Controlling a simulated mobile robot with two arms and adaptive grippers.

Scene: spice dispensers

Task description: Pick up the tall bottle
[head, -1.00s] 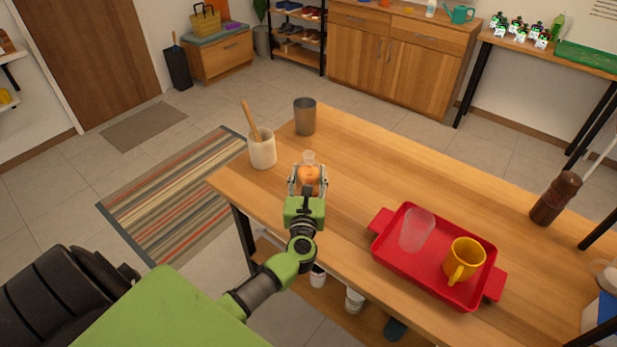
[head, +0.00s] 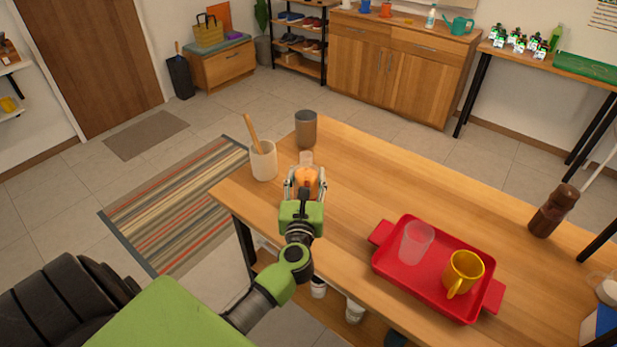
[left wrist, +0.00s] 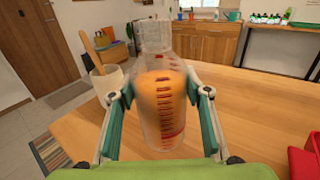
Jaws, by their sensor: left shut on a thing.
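The tall bottle (head: 306,180) is clear, with orange contents in its lower part and a clear upper part. My left gripper (head: 305,186) is shut on it near the table's left end. In the left wrist view the bottle (left wrist: 160,105) stands between the two fingers of the gripper (left wrist: 160,110), roughly upright. It is blurred there and shows red markings. I cannot tell for sure whether its base is clear of the table (head: 350,190). My right gripper is not in view.
A white crock (head: 263,162) with a wooden utensil stands left of the bottle, and a grey metal cup (head: 305,130) behind it. A red tray (head: 385,262) holds a clear glass (head: 416,244) and a yellow mug (head: 461,274). A dark brown mill (head: 552,212) stands far right. The table's middle is free.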

